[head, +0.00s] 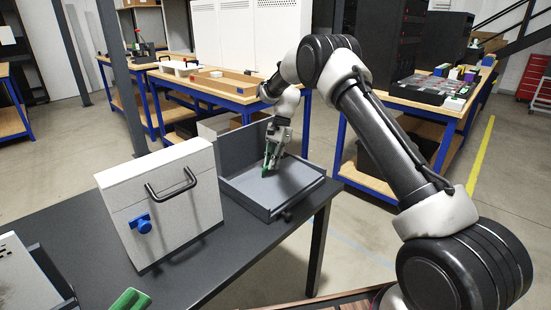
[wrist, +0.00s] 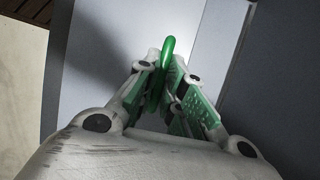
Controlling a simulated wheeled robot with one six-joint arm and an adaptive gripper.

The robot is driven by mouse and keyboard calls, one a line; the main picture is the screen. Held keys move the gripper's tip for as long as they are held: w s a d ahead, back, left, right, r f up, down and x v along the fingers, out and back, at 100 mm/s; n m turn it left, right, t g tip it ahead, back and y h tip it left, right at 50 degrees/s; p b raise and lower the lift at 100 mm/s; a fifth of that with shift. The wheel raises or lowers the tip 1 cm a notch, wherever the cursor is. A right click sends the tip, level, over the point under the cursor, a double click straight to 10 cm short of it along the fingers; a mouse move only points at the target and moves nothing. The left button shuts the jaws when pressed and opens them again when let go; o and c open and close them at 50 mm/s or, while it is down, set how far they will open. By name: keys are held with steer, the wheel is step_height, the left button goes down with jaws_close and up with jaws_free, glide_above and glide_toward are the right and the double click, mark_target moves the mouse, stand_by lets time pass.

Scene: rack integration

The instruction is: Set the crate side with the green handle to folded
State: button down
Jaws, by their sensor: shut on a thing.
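The grey crate (head: 243,201) stands on the dark table, with a taller wall at its back left and low walls in front. My gripper (head: 271,163) reaches down over the crate from the back right. In the wrist view, my gripper (wrist: 164,76) is closed around the green handle (wrist: 168,48), which stands out from a light grey panel (wrist: 190,30). The panel appears to lie low inside the crate, but I cannot tell its exact angle. The handle is mostly hidden by my fingers in the head view.
A light grey box (head: 182,205) with a black handle and a blue knob (head: 141,223) stands left of the crate. A green object (head: 130,300) lies at the table's near edge. A cluttered workbench (head: 400,100) stands behind at right.

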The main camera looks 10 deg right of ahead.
steer(key=shift+w+a+f, duration=0.2)
steer(key=shift+a+f, duration=0.1)
steer(key=shift+f, duration=0.25)
steer(key=c, duration=1.5)
jaws_free()
steer(key=shift+w+a+f, duration=0.1)
steer(key=v, duration=1.2)
